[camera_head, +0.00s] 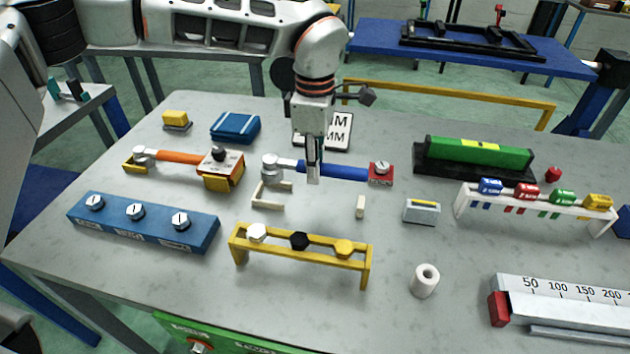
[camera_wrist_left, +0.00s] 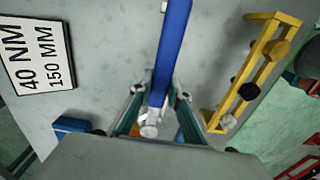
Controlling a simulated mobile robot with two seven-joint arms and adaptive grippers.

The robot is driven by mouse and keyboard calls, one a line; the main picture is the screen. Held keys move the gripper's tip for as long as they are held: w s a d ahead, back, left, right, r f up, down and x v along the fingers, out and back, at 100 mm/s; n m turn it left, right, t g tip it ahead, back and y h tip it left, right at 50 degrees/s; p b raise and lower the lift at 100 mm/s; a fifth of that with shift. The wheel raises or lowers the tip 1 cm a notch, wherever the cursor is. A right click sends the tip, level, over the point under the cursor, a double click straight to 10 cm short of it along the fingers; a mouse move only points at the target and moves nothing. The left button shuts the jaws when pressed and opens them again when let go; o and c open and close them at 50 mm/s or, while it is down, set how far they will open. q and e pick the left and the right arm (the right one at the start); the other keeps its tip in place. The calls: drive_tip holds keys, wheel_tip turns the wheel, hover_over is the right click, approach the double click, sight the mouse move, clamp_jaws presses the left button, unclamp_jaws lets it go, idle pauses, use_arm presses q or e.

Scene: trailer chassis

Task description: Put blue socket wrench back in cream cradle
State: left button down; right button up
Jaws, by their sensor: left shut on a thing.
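The blue socket wrench (camera_head: 345,172) lies roughly level in the head view, its silver head (camera_head: 270,166) to the left and a red block (camera_head: 381,173) at its right end. My left gripper (camera_head: 313,176) points down and is shut on the blue handle. The handle (camera_wrist_left: 171,50) also runs between the fingers in the left wrist view. The cream cradle (camera_head: 268,198) stands on the table just in front of the wrench, with a bracket at left and a small cream post (camera_head: 360,206) at right. The wrench appears behind the cradle, not in it; its exact height is unclear.
An orange wrench (camera_head: 178,157) lies left. A yellow rack (camera_head: 300,250) with bolts stands in front of the cradle, and a blue bolt block (camera_head: 143,223) front left. A grey block (camera_head: 421,211) and white roll (camera_head: 425,281) are to the right. A label plate (camera_head: 338,128) lies behind.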

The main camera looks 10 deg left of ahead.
use_arm(q)
drive_tip(key=shift+f, duration=2)
drive_tip(key=shift+f, duration=0.1)
drive_tip(key=shift+f, duration=0.35)
drive_tip(key=shift+f, duration=0.2)
drive_tip(key=c, duration=1.9)
unclamp_jaws()
wheel_tip(320, 180, up, 13)
drive_tip(key=shift+r, duration=0.1)
